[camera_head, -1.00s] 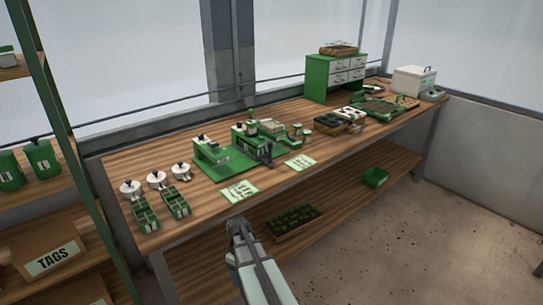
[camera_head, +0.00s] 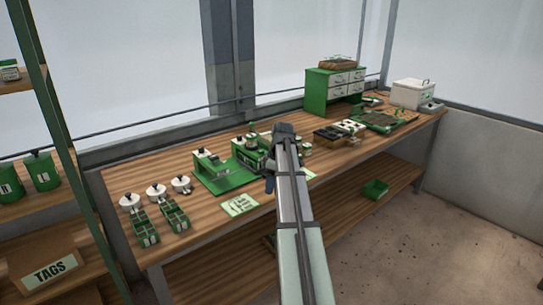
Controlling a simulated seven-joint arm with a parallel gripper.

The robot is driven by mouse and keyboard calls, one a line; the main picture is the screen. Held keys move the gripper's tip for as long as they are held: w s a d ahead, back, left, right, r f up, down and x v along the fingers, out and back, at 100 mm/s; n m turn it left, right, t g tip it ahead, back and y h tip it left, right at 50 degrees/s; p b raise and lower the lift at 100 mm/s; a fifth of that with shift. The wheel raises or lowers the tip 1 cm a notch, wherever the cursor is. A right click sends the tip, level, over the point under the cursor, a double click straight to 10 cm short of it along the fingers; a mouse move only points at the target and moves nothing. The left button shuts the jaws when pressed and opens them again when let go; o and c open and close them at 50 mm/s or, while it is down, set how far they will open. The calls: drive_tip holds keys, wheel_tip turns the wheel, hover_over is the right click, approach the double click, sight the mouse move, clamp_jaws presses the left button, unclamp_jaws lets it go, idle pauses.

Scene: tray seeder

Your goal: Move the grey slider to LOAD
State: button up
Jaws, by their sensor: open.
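The green tray seeder (camera_head: 222,177) stands on the wooden bench, left of the picture's middle. Its right part, a green block, is partly covered by my arm. The grey slider and the LOAD marking cannot be made out at this size. My gripper (camera_head: 284,130) is raised over the bench at the seeder's right end, pointing away from the camera. Its fingers are small and dark in this view. I cannot tell whether it touches anything, and nothing shows held in it.
White lidded pots (camera_head: 157,191) and green divided boxes (camera_head: 174,215) stand at the bench's left. A label card (camera_head: 240,205) lies in front of the seeder. A green drawer cabinet (camera_head: 320,90) and a white box (camera_head: 410,94) stand at the back right.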

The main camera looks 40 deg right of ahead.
drive_tip(key=w+d+r+n+t+y, duration=0.1)
drive_tip(key=w+d+r, duration=0.4)
drive_tip(key=d+r, duration=0.25)
drive_tip(key=w+d+r+n+t, duration=0.2)
drive_tip(key=w+d+r, duration=0.3)
drive_tip(key=d+r, duration=0.25)
drive_tip(key=x, duration=0.8)
drive_tip(key=a+x, duration=0.1)
drive_tip(key=x, duration=0.4)
drive_tip(key=shift+s+a, duration=0.1)
drive_tip(key=shift+s, duration=0.15)
clamp_jaws()
